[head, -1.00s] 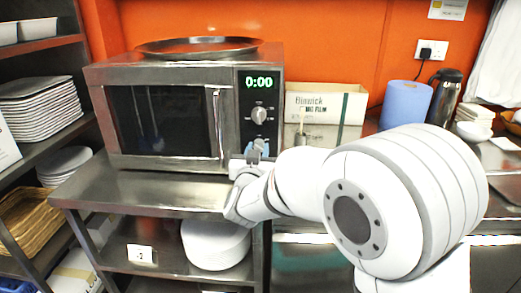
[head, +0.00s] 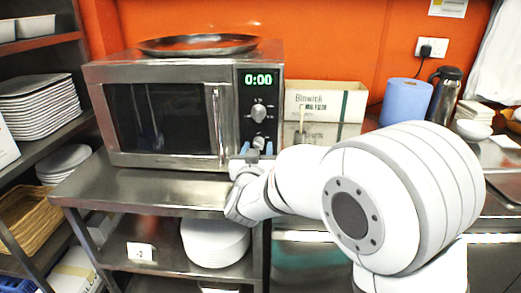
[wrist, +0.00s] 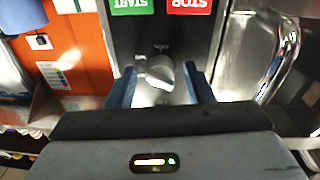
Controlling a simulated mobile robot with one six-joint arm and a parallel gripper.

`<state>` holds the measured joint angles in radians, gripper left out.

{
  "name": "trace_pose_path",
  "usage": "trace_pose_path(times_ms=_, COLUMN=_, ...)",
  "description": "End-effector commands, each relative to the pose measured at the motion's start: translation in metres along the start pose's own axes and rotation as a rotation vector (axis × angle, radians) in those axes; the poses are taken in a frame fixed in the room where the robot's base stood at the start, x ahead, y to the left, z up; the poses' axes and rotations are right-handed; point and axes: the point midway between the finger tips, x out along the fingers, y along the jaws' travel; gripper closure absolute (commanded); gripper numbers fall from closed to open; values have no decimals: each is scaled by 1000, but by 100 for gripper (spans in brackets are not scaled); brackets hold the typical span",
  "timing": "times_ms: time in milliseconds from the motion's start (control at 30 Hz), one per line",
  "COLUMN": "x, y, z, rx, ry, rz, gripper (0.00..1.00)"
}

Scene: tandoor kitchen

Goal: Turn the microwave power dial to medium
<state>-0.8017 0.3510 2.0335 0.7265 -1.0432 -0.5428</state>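The steel microwave (head: 160,115) stands on a metal table. Its control panel carries a display reading 0:00, an upper dial (head: 258,113) and a lower dial (head: 258,142). My gripper (head: 256,154) is at the lower part of the panel, just below and in front of the lower dial. In the wrist view, a silver dial (wrist: 158,72) sits between the open blue fingers of my gripper (wrist: 162,90), with a visible gap to each. Nothing is held. The dial labels are too small to read, so its setting cannot be told.
Green START (wrist: 133,6) and red STOP (wrist: 190,6) buttons appear upside down near the dial. The door handle (head: 217,122) is left of the panel. A round tray (head: 197,45) lies on the microwave. A carton (head: 325,103) stands to the right.

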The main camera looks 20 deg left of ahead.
Motion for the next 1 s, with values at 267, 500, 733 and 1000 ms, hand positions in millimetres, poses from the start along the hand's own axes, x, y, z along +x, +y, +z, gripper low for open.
trace_pose_path(times_ms=267, x=-1, y=-1, z=-2, rx=1, ry=3, rz=-1, gripper=51)
trace_pose_path(times_ms=500, x=-33, y=-1, z=-2, rx=1, ry=2, rz=-4, gripper=51)
trace_pose_path(times_ms=733, x=-67, y=-1, z=-1, rx=1, ry=2, rz=-3, gripper=51)
trace_pose_path(times_ms=1000, x=-77, y=0, z=0, rx=1, ry=1, rz=0, gripper=51)
